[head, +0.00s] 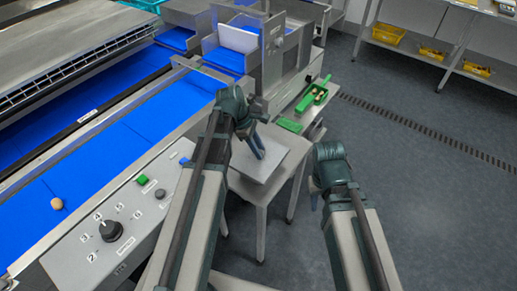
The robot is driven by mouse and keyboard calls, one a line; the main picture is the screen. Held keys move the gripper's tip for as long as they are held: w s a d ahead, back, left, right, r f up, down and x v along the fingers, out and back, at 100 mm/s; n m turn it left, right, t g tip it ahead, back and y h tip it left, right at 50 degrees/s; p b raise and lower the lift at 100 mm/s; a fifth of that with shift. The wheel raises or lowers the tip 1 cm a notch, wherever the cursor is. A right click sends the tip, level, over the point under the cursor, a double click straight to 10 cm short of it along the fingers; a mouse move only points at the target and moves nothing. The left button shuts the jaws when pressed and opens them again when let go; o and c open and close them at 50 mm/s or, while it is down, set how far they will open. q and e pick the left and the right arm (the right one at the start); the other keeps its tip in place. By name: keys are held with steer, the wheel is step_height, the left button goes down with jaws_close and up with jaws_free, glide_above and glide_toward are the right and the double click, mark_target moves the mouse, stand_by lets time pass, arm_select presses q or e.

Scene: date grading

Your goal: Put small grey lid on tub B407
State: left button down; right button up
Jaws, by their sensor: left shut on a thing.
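My left gripper (259,153) is low over the grey top of a small stand (262,182), its blue-grey fingers pointing down. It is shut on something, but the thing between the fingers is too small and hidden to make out. I cannot pick out the small grey lid or a tub marked B407. My right arm (345,200) reaches in from the lower right, over the floor, and its gripper is not visible.
A green tray (312,98) with small brown things and a flat green piece (289,125) lie behind the stand. A blue conveyor (130,140) with one pale round item (57,203) and a control panel (125,225) are left. Open floor (420,180) is right.

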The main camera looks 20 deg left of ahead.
arm_select(q)
steer(key=shift+f+b, duration=0.4)
steer(key=shift+f, duration=0.1)
steer(key=shift+c, duration=0.6)
jaws_free()
steer(key=shift+r, duration=0.1)
step_height(320, 180, up, 7)
steer(key=p, duration=0.7)
stand_by(0.5)
steer(key=s+d+m+y, duration=0.3)
steer(key=s+d+m, duration=0.2)
steer(key=m, duration=0.6)
steer(key=s+d+f+m+y, duration=0.1)
steer(key=s+d+m+y, duration=0.1)
steer(key=s+d+m, duration=0.4)
steer(key=s+m, duration=0.3)
steer(key=m, duration=0.2)
steer(key=shift+s+f+y, duration=0.15)
steer(key=shift+f+y, duration=0.15)
steer(key=shift+y, duration=0.1)
